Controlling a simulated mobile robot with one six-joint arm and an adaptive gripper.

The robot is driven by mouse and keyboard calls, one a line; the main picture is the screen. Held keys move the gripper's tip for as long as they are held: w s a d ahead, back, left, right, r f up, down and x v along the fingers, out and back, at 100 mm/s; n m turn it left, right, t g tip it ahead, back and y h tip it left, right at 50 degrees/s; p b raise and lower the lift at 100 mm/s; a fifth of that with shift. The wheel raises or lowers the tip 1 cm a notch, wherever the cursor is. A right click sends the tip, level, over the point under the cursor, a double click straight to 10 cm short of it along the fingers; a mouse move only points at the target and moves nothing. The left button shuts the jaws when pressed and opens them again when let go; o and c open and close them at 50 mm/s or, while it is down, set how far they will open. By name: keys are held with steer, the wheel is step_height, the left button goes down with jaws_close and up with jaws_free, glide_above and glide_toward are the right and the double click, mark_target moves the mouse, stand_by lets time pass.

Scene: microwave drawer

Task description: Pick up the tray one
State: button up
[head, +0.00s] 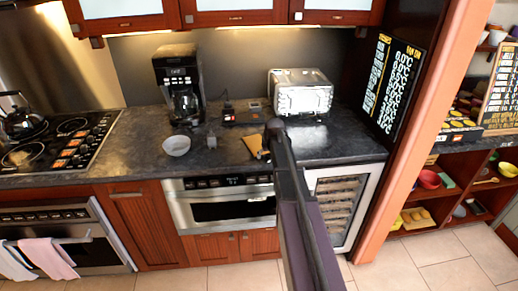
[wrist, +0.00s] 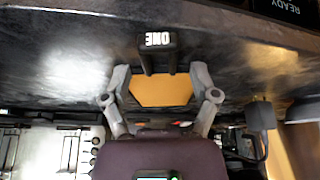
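The tray one shows in the wrist view as an orange board (wrist: 160,91) with a black handle (wrist: 158,41) marked "ONE", which appears flipped. In the head view the tray (head: 251,144) is a small yellow-orange patch on the dark counter, right of a white bowl, partly hidden by my arm. My gripper (wrist: 160,72) is open in the wrist view. One finger is on each side of the board, and the handle lies beyond the fingertips. I cannot tell whether the fingers touch the board. In the head view my arm hides most of the gripper.
A white bowl (head: 176,146), a coffee maker (head: 178,84) and a silver toaster oven (head: 301,92) stand on the counter (head: 130,152). A drawer microwave (head: 222,206) sits below, closed. A sign board (head: 391,84) stands at right. Bare counter lies near the front edge.

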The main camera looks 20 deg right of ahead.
jaws_close()
steer(key=shift+r, duration=0.1)
step_height(320, 180, up, 3)
steer(key=p, duration=0.3)
steer(key=shift+r, duration=0.15)
steer(key=s+a+p, duration=0.1)
steer(key=s+a, duration=0.1)
steer(key=s, duration=0.5)
steer(key=s+a+r+p, duration=0.1)
steer(key=s+a, duration=0.1)
steer(key=s, duration=0.6)
steer(key=shift+s+r, duration=0.25)
steer(key=shift+a, duration=0.1)
